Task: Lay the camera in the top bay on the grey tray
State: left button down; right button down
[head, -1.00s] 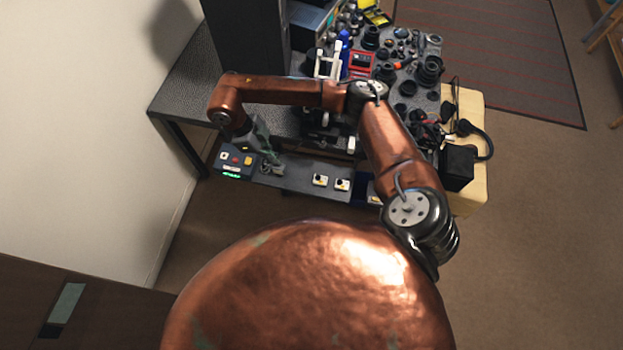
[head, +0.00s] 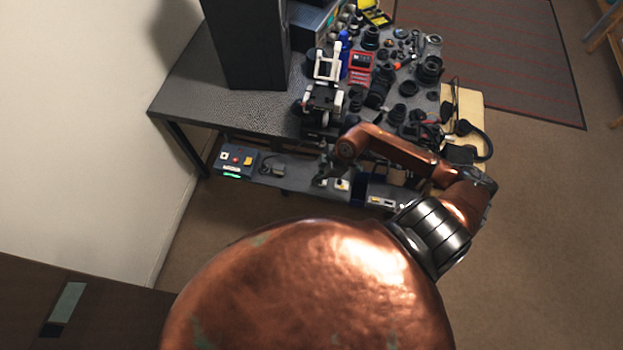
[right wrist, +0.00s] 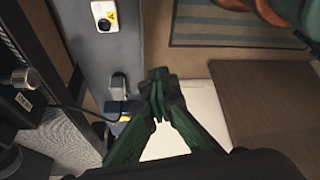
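My right gripper (head: 325,167) hangs in front of the table's front strip, near its small switches. In the right wrist view my right gripper's green fingers (right wrist: 160,88) come together at the tips, with nothing seen between them. My left gripper is not in view. I cannot clearly make out the camera or its top bay; a tall dark cabinet (head: 243,45) stands at the back left of the table. I cannot tell which surface is the grey tray.
A grey strip (head: 296,182) along the table front carries a button box (head: 236,160) and small switches (head: 342,185). A device with a white frame (head: 328,65) stands on the table (head: 205,90). Several black lens parts (head: 429,68) crowd its right side. The table's left front is clear.

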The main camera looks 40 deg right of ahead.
jog(key=s+d+f+m, duration=0.1)
jog(key=d+m+t+h, duration=0.1)
jog(key=m, duration=0.1)
jog(key=shift+s+f, duration=0.4)
dwell(0.4)
